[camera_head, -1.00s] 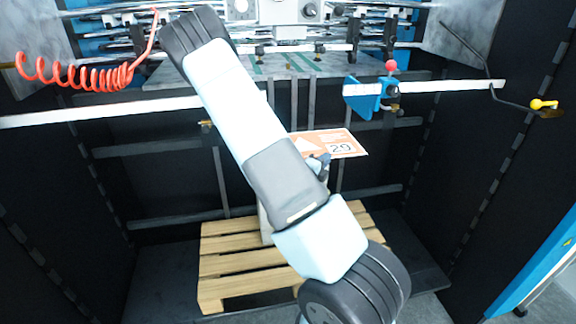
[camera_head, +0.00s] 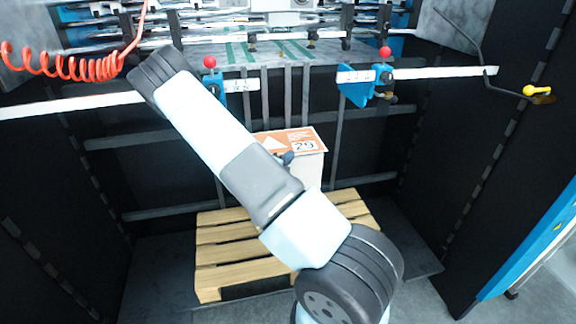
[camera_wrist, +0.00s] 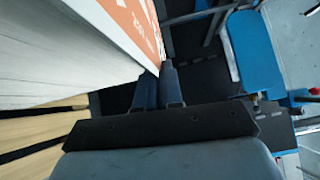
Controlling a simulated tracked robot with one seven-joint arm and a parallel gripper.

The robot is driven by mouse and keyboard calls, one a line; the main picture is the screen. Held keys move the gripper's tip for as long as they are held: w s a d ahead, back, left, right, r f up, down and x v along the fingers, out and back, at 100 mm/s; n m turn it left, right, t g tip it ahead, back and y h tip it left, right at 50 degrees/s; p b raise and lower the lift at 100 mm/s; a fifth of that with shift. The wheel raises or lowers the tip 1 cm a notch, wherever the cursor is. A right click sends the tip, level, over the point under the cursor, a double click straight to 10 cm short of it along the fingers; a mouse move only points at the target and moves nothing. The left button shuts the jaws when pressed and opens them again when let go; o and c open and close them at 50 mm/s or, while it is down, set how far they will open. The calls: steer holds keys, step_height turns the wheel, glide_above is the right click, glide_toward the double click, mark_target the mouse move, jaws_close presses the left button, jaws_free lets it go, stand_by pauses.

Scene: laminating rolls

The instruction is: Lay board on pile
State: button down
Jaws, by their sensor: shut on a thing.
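The board (camera_head: 305,137), a flat orange and white sheet with a triangle and the number 29, is level over the pile (camera_head: 312,172). The pile is a white stack on the wooden pallet (camera_head: 222,252). My gripper (camera_head: 285,158) is shut on the board's near edge; my arm hides part of the pile and board. In the wrist view, the fingers (camera_wrist: 157,86) meet at the corner of the board (camera_wrist: 128,22), and the layered white side of the pile (camera_wrist: 60,55) lies close beside it. I cannot tell whether the board touches the pile.
Behind the pile stand dark upright bars and a white rail (camera_head: 440,72) with blue clamps (camera_head: 356,88) carrying red knobs. A red coiled hose (camera_head: 60,65) hangs at the upper left. Dark side walls close in the bay. A yellow-knobbed lever (camera_head: 537,91) juts out at right.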

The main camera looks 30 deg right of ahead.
step_height(320, 180, down, 3)
steer(key=shift+w+f, duration=0.15)
steer(key=shift+f, duration=0.05)
steer(key=c, duration=1.3)
jaws_free()
steer(key=v, duration=1.2)
steer(key=shift+r, duration=0.1)
